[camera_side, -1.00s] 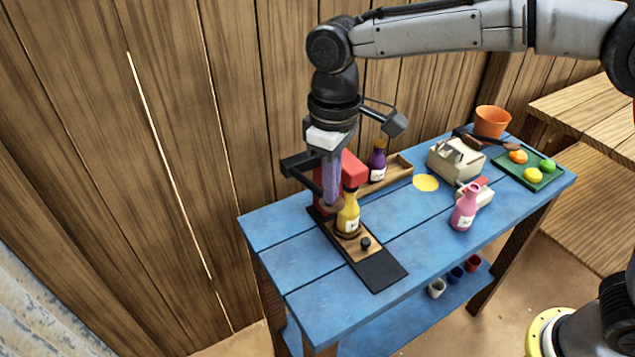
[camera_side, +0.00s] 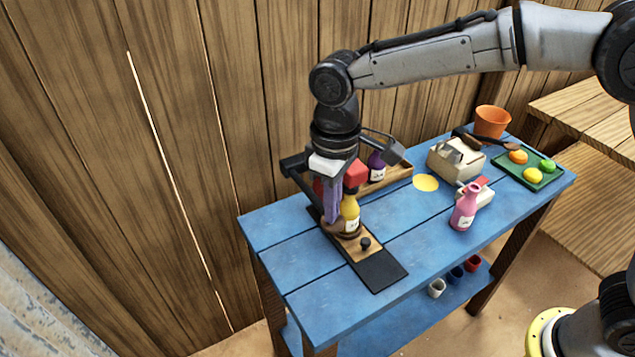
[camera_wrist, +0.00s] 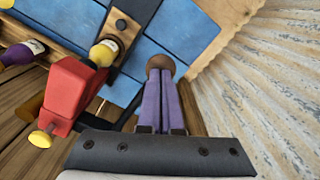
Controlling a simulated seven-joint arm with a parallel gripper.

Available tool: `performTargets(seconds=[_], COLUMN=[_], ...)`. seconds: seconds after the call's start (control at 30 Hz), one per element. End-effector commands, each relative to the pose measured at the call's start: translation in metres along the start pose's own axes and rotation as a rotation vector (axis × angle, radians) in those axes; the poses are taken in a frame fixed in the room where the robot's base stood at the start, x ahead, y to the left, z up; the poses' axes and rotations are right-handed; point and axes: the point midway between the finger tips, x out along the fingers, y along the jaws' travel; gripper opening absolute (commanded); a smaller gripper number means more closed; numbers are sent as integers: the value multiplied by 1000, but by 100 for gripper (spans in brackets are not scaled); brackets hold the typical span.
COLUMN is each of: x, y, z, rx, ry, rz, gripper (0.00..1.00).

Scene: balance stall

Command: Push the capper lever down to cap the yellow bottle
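The yellow bottle (camera_side: 349,212) stands upright on the capper's wooden base plate (camera_side: 352,243), under the red capper head (camera_side: 355,173). In the wrist view the yellow bottle (camera_wrist: 104,52) shows beside the red capper (camera_wrist: 72,92). My gripper (camera_side: 331,215) has purple fingers held together, pointing down just left of the bottle. A round brown knob, seemingly the lever's end (camera_wrist: 160,63), is at the fingertips and low beside the bottle's lower part. The fingers appear to press on it rather than hold it. The lever's arm and the bottle's mouth are mostly hidden.
A purple bottle (camera_side: 376,167) stands in a wooden tray (camera_side: 397,176) behind. A pink bottle (camera_side: 464,208), a cream box (camera_side: 455,160), an orange pot (camera_side: 492,121) and a green fruit tray (camera_side: 530,178) are to the right. The blue tabletop (camera_side: 415,240) is clear at front.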

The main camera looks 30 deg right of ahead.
Motion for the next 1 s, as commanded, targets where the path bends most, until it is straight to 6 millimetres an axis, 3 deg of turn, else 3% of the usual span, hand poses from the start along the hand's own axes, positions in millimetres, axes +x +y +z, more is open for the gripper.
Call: performTargets(seconds=[0.23, 1.0], x=[-4, -64], y=[0, 3], z=[0, -5], rx=[0, 0], ry=[-5, -4], rz=[-1, -1], gripper=[0, 0])
